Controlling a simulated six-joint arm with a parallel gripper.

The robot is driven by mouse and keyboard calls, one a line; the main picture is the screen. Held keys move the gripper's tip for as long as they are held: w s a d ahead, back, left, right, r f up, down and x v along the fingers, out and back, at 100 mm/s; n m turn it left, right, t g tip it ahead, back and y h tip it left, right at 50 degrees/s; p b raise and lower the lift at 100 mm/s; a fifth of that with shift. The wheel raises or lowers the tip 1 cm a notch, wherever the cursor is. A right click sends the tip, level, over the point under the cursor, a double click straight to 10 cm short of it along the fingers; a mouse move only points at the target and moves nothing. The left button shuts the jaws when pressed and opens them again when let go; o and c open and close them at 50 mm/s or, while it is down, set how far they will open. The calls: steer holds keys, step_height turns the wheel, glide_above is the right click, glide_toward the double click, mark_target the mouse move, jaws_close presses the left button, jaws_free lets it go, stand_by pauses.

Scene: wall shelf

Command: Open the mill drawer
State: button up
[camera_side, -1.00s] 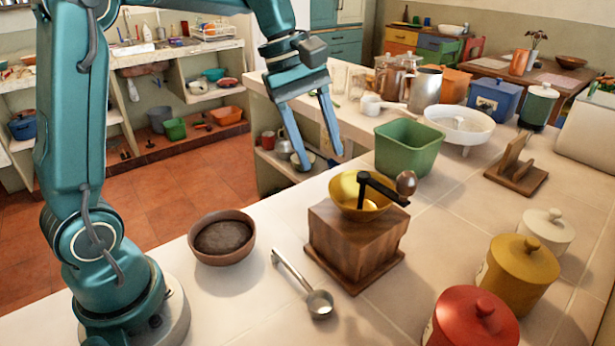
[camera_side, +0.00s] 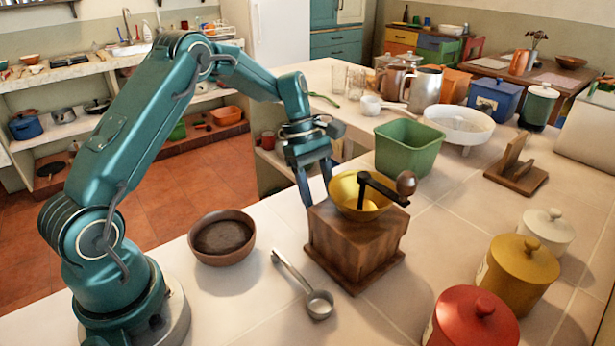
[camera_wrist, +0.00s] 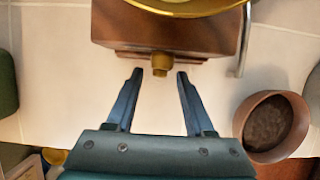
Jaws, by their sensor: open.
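The coffee mill is a wooden box (camera_side: 352,248) with a brass bowl and a dark crank on top, standing upright on the tiled counter. In the wrist view the mill's wooden body (camera_wrist: 170,33) fills the top, with a small brass drawer knob (camera_wrist: 161,64) on the side facing my gripper. My gripper (camera_wrist: 158,76) is open and empty, with its two fingers on either side of the knob's line and their tips about level with the knob. I see no contact with it. In the side view my gripper (camera_side: 318,190) is behind the mill, its fingers partly hidden.
A brown bowl with dark grounds (camera_side: 222,238) and a metal scoop (camera_side: 304,287) lie left of the mill. A green bin (camera_side: 408,149) stands behind it to the right. Red (camera_side: 470,318) and yellow (camera_side: 518,273) lidded jars stand at the front right.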

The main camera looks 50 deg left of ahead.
steer(key=shift+f, duration=0.2)
jaws_close()
steer(key=shift+d, duration=0.1)
stand_by(1.2)
